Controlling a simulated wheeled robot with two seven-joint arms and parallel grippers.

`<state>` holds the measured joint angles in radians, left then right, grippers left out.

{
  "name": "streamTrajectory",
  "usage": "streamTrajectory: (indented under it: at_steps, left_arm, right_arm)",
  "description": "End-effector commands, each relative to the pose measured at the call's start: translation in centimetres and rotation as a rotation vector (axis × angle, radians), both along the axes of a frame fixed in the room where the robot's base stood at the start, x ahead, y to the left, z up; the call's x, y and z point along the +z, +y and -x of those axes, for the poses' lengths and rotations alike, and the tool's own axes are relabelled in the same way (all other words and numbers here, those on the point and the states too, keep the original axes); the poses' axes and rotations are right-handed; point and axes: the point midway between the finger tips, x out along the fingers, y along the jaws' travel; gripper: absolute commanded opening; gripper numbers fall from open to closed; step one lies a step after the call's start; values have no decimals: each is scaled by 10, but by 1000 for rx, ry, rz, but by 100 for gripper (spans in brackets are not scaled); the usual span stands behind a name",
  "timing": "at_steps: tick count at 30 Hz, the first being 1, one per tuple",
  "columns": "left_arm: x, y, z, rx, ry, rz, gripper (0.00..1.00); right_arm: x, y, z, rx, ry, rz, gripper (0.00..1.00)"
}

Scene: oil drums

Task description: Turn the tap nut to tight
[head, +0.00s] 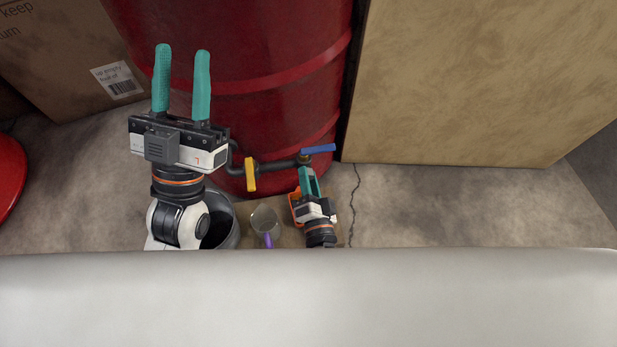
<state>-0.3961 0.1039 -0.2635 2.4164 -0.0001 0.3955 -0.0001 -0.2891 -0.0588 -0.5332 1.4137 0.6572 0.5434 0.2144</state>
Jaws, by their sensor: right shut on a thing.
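A dark tap pipe (278,164) comes from the lower front of the red drum (285,95) and runs right. It carries a yellow handle (251,174) and, at its right end, a blue lever (318,149). My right gripper (306,170) is shut at the pipe's right end, just below the blue lever. It seems to hold the tap nut, which its fingers mostly hide. My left gripper (181,75) is open and empty, its teal fingers wide apart in front of the drum, left of the tap.
A grey bucket (228,222) and a clear cup with a purple handle (266,222) stand below the tap. Cardboard boxes are at left (60,50) and right (470,80). Another red drum (10,175) is at far left. The floor at right is clear.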

Motion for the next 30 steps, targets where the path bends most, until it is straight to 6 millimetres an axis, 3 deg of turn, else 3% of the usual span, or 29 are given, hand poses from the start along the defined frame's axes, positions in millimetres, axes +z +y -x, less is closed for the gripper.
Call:
streamTrajectory:
  at_steps: [20, 21, 24, 30]
  left_arm:
    - [0, 0, 0, 0, 3, -1, 38]
    - [0, 0, 0, 0, 3, -1, 38]
    - [0, 0, 0, 0, 3, -1, 38]
    - [0, 0, 0, 0, 4, -1, 38]
  right_arm:
    - [-1, -1, 0, -2, 12, -60, 6]
    - [-1, -1, 0, -2, 12, -60, 34]
    - [-1, -1, 0, -2, 12, -60, 50]
    - [0, 0, 0, -1, 11, -58, 51]
